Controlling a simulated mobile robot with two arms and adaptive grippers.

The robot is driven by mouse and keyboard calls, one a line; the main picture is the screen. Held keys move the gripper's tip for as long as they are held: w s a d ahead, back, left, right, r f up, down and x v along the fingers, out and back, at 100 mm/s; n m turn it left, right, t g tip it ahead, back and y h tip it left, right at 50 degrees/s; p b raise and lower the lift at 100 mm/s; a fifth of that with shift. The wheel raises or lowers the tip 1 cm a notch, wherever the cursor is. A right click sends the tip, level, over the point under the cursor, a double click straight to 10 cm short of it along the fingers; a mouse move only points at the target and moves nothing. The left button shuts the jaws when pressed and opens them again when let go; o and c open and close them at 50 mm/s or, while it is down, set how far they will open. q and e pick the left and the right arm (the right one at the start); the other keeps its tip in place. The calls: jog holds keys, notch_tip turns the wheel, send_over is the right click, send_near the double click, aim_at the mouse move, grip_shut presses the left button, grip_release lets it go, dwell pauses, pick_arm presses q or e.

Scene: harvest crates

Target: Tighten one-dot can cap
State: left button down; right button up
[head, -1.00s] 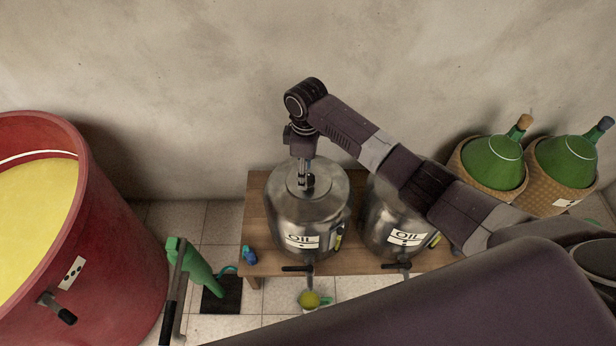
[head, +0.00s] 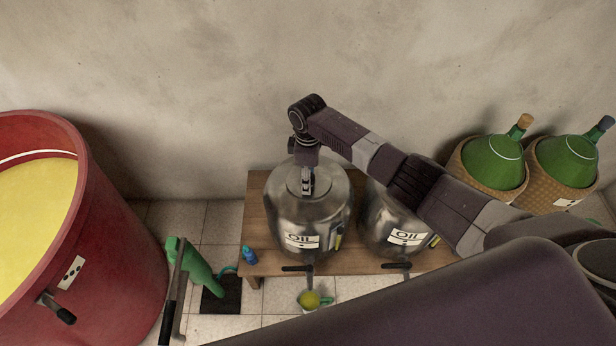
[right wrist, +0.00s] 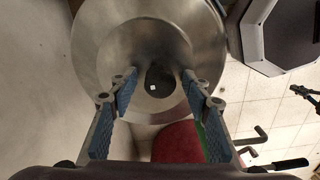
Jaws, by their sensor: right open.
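Two steel oil cans stand side by side on a low wooden bench: the left can (head: 303,241) and the right can (head: 378,222). My right gripper (head: 307,190) is over the lid of the left can, pointing down. In the right wrist view, a dark round cap (right wrist: 162,75) with one white dot sits on the lid of that can (right wrist: 95,50). The open fingers (right wrist: 158,88) lie on both sides of the cap in the picture, apart from it. Whether they are level with the cap is unclear. My left gripper is not in view.
The wooden bench (head: 256,215) stands against the wall. A red vat (head: 115,235) of yellow liquid is at left. Two green demijohns (head: 490,160) (head: 566,160) stand in baskets at right.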

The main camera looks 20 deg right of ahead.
jog(key=shift+c, duration=0.4)
jog(key=c, duration=1.1)
jog(key=shift+m, duration=0.3)
jog(key=shift+r+m+p, duration=0.15)
jog(key=shift+m+p, duration=0.55)
jog(key=shift+m, duration=0.1)
jog(key=m+p, duration=0.2)
jog(key=m, duration=0.2)
jog(key=shift+w, duration=0.1)
jog(key=m+p, duration=0.2)
jog(key=m, duration=0.4)
jog(key=shift+d+m, duration=0.1)
jog(key=shift+m, duration=0.3)
jog(key=m+p, duration=0.1)
jog(key=m, duration=0.4)
jog(key=shift+w+d+m, duration=0.1)
jog(key=shift+w+m, duration=0.05)
jog(key=shift+m, duration=0.15)
